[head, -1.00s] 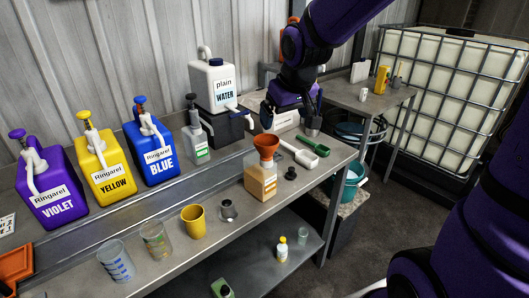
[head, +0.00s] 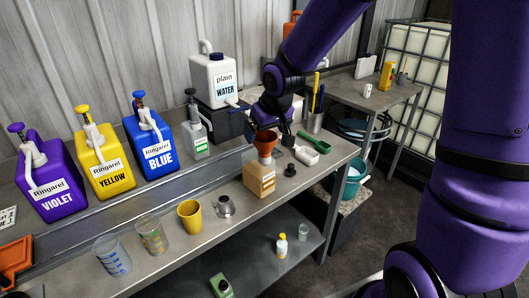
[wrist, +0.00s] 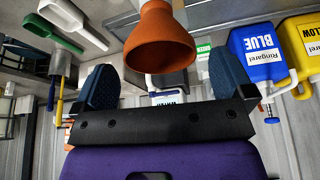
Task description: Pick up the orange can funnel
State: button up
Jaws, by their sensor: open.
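In the wrist view the orange funnel (wrist: 160,40) lies beyond the fingertips, roughly between the two fingers. My gripper (head: 272,117) is just behind and above the funnel in the head view. In the wrist view my gripper (wrist: 162,88) has its fingers spread apart with nothing held between them. Contact between the fingers and funnel cannot be made out.
A white scoop (head: 306,155) and a green scoop (head: 314,140) lie right of the can, near a small black cap (head: 290,170). The water jug (head: 214,80) stands behind. A metal cup with tools (head: 315,120) is at the back right. A yellow cup (head: 190,217) stands front left.

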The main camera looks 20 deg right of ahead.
aim_at(263, 140)
jog(key=x, duration=0.5)
jog(key=shift+r, duration=0.1)
jog(key=shift+s, duration=0.1)
jog(key=c, duration=1)
